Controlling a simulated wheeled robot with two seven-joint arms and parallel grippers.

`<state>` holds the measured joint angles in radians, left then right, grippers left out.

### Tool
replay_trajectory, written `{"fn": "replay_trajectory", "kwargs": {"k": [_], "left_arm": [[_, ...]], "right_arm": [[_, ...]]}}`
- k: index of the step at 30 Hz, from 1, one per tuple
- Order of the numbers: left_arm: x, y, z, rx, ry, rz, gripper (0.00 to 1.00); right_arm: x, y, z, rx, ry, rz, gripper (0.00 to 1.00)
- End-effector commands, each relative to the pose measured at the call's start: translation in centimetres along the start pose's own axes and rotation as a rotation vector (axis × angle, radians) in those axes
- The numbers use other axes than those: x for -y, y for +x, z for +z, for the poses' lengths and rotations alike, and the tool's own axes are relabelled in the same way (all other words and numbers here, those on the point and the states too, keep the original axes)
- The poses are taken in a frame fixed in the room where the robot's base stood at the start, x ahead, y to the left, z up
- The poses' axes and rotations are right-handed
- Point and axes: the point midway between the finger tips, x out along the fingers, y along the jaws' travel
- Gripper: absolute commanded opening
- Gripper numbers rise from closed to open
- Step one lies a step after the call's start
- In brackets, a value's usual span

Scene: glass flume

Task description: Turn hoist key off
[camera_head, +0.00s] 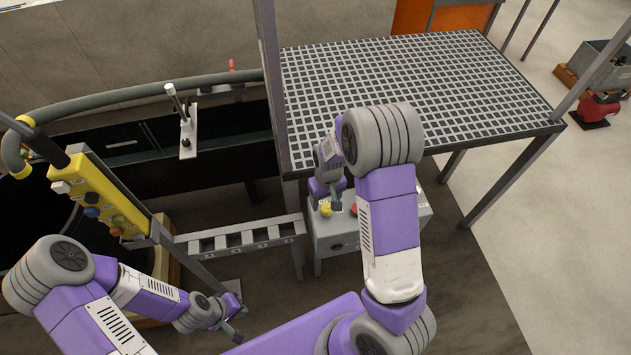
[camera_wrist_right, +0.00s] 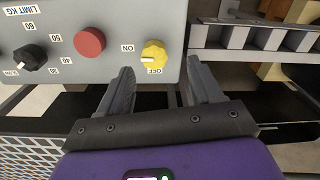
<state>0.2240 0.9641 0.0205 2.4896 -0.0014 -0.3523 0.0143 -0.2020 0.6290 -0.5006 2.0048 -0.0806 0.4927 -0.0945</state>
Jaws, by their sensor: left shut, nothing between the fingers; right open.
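The yellow hoist key (camera_wrist_right: 154,54) is a round knob on a grey control panel (camera_wrist_right: 110,20), with ON printed to its left and OFF just below it in the right wrist view. A small white mark on it seems to lie at its left side, towards ON. My right gripper (camera_wrist_right: 157,72) is open, its fingers spread to either side just below the key, apart from it. My left gripper (camera_head: 237,326) is shut and empty, low at the left.
A red button (camera_wrist_right: 89,41) and a black limit knob (camera_wrist_right: 30,57) sit on the same panel. A slotted grey rail (camera_head: 245,238) runs left of the panel box. A grid-topped table (camera_head: 420,85) stands behind it. A yellow pendant (camera_head: 100,195) with buttons is at the left.

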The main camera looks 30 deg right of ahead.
Motion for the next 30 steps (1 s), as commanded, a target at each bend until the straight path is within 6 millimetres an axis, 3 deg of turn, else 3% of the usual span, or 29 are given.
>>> {"fn": "replay_trajectory", "kwargs": {"k": [1, 4, 18, 29, 30], "left_arm": [[-0.1, -0.4, 0.1, 0.002, -0.001, 0.000, 0.00], [-0.1, -0.3, 0.1, 0.002, -0.001, -0.001, 0.00], [0.2, 0.4, 0.1, 0.002, -0.002, -0.001, 0.00], [0.2, 0.4, 0.1, 0.002, -0.001, -0.001, 0.00], [0.2, 0.4, 0.1, 0.002, -0.001, -0.001, 0.00]], "right_arm": [[-0.5, -1.3, -0.4, -0.001, -0.002, 0.010, 0.65], [-0.9, -1.5, -0.6, 0.006, -0.003, 0.018, 0.65], [-1.0, 5.1, -0.5, 0.008, -0.001, 0.018, 0.65], [-1.0, 5.6, -0.5, 0.006, -0.001, 0.017, 0.65], [-1.0, 5.6, -0.5, 0.006, -0.001, 0.017, 0.59]]}}
